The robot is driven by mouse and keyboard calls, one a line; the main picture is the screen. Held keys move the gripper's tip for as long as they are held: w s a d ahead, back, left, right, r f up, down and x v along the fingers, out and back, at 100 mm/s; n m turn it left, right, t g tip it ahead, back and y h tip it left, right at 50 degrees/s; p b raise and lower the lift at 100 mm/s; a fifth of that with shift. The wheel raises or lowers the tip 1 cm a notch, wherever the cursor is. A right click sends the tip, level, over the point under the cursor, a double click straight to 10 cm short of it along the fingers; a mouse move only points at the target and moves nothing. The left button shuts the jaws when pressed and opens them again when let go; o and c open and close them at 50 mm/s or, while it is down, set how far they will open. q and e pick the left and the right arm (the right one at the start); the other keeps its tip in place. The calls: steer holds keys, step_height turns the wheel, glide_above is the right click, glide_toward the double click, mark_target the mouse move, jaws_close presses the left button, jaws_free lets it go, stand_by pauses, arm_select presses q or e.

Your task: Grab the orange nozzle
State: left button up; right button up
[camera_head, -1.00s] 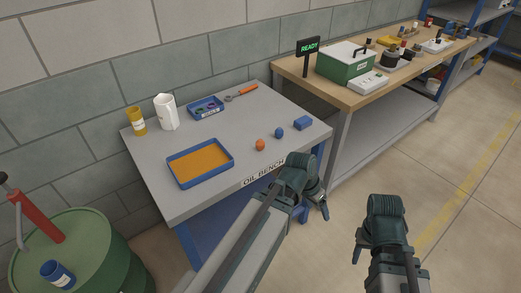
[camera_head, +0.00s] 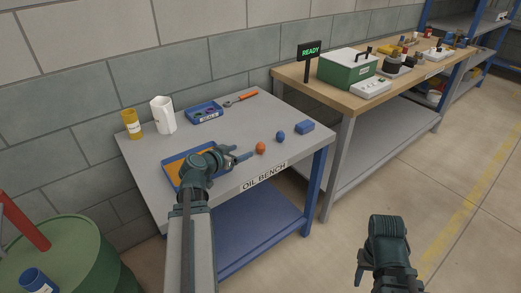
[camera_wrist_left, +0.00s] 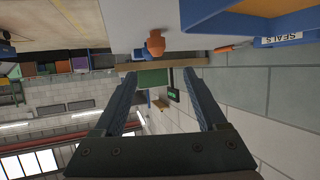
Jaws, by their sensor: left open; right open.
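The small orange nozzle (camera_head: 260,148) stands on the grey oil bench near its front edge, just left of a similar blue piece (camera_head: 281,136). My left gripper (camera_head: 241,155) is open and empty above the bench's front part, a short way left of the orange nozzle, its fingers pointing towards it. In the left wrist view the orange nozzle (camera_wrist_left: 155,44) shows beyond the open fingers, near the middle of the gap and not between the tips. My right gripper (camera_head: 364,268) is open, low at the front right, away from the bench.
A green drum (camera_head: 75,250) stands at left.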

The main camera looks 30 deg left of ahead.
mark_target(258, 145)
arm_select(q)
steer(key=b+x, duration=0.2)
steer(key=x, duration=0.5)
steer(key=shift+w+f+b, duration=0.15)
steer(key=shift+f+b, duration=0.05)
steer(key=shift+b, duration=0.2)
steer(key=shift+w+f, duration=0.1)
steer(key=shift+w, duration=0.35)
steer(key=shift+d, duration=0.1)
steer(key=b+x, duration=0.1)
steer(key=x, duration=0.4)
steer(key=shift+w+d+b, duration=0.2)
steer(key=shift+w+b, duration=0.05)
steer(key=shift+b, duration=0.15)
steer(key=shift+s, duration=0.1)
jaws_close()
